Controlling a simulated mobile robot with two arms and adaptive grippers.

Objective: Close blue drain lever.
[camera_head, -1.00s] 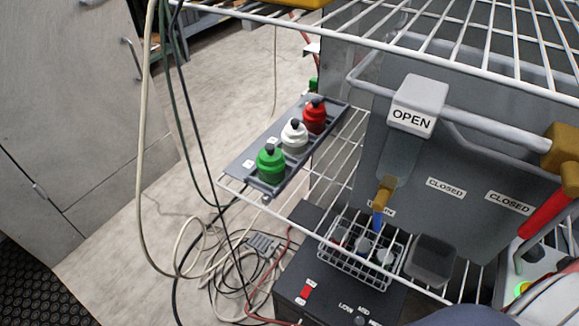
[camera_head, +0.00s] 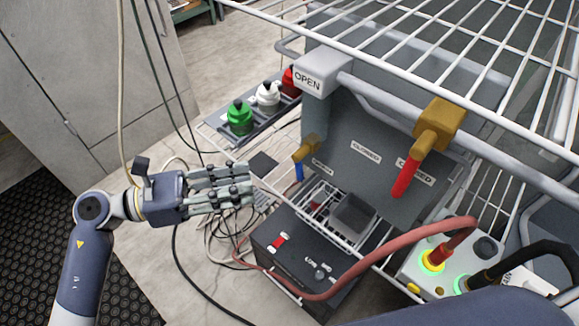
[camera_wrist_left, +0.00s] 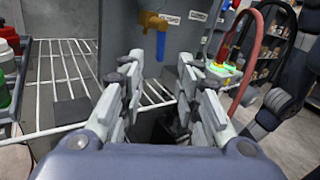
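The blue drain lever (camera_head: 299,172) hangs down from a brass valve (camera_head: 309,150) on the lower left of the grey panel. In the left wrist view the blue lever (camera_wrist_left: 161,45) shows ahead, beyond the fingertips and roughly between them. A label near it is partly hidden. My left gripper (camera_head: 248,184) is to the left of the lever, apart from it, with its fingers pointing right. In the left wrist view the left gripper's fingers (camera_wrist_left: 160,78) are spread, with nothing between them. My right gripper is not in view.
A red lever (camera_head: 405,178) hangs from a larger brass valve at the right. A wire shelf (camera_head: 440,75) overhangs above. A red hose (camera_head: 330,290) curves in front.

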